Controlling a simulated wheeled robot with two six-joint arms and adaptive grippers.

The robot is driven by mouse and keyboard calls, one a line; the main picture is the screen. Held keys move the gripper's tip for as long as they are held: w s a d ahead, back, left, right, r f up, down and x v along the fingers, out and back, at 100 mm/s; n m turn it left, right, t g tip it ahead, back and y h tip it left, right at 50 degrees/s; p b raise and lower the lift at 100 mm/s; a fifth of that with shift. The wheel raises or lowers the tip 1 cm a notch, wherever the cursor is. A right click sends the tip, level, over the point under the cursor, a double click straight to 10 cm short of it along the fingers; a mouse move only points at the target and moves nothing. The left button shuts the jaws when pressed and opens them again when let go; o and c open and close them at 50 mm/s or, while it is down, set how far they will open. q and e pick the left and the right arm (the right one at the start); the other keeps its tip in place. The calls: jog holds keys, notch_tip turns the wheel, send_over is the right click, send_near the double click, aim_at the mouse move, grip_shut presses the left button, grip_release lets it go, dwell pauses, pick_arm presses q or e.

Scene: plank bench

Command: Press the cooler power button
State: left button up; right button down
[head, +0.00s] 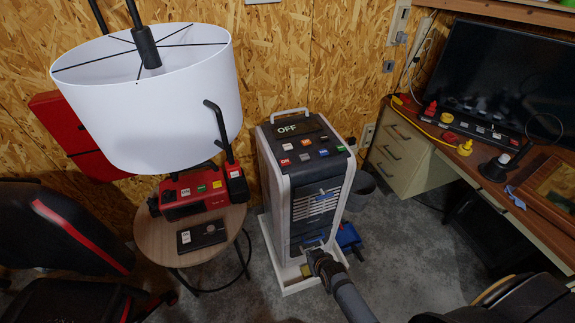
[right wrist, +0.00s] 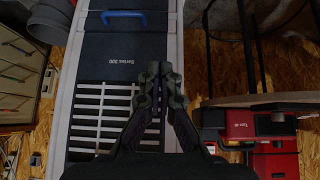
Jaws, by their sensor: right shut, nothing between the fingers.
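The cooler (head: 275,193) is a tall grey and black unit standing at centre. Its sloped top panel has a display (head: 290,128) reading OFF and several small coloured buttons, among them a red one (head: 285,162) at the front left. The button labels are too small to read surely, so I cannot tell which is power. My right gripper (head: 314,250) is shut and empty, low by the cooler's front, well below the panel. In the right wrist view, the shut fingers (right wrist: 158,75) show over the cooler's dark front (right wrist: 102,60). My left gripper is not in view.
A round side table (head: 228,222) left of the cooler holds a red device (head: 180,208) under a white lampshade (head: 165,115). A desk with drawers (head: 400,145) and a monitor (head: 510,75) stands right. The cooler has a carrying handle (head: 289,112) behind its display.

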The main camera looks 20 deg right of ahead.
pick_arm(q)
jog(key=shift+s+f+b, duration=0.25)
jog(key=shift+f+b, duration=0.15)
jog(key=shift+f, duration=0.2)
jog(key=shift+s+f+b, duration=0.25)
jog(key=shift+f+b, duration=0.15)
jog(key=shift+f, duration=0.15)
pick_arm(e)
jog(key=w+r+t, duration=0.2)
jog(key=w+r, duration=0.2)
jog(key=r, duration=0.7)
jog(key=w+a+r+t, duration=0.1)
jog(key=w+r+t, duration=0.1)
jog(key=r, duration=1)
jog(key=w+r+t, duration=0.3)
jog(key=w+r, duration=0.2)
jog(key=r, duration=0.7)
jog(key=shift+w+a, duration=0.35)
send_over(288, 169)
jog(key=shift+s+f, duration=0.2)
jog(key=shift+f, duration=0.9)
jog(key=f, duration=0.3)
jog(key=shift+w+f+p, duration=0.2)
jog(key=shift+w+p, duration=0.1)
jog(key=shift+w, duration=0.05)
jog(key=shift+f, duration=0.45)
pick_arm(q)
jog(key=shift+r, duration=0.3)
